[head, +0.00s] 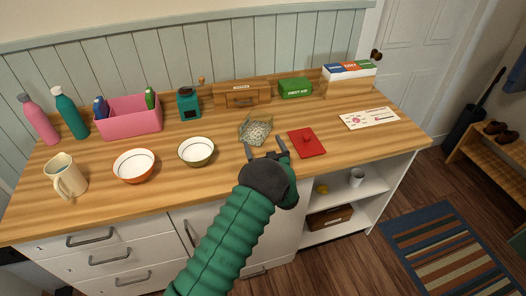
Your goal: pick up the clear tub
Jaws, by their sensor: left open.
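The clear tub (258,131) appears to be the small see-through container with pale speckled contents near the middle of the wooden counter. My left gripper (265,149) is open, with its two fingers pointing at the tub from the near side. The fingertips are close to the tub's near edge; I cannot tell whether they touch it. Nothing shows between the fingers. My green-sleeved left arm covers part of the counter's front edge and the cabinet below. My right gripper is not in view.
A red folder-like item (306,143) lies just right of the gripper. A green-rimmed bowl (196,152) and an orange bowl (134,166) stand to the left.

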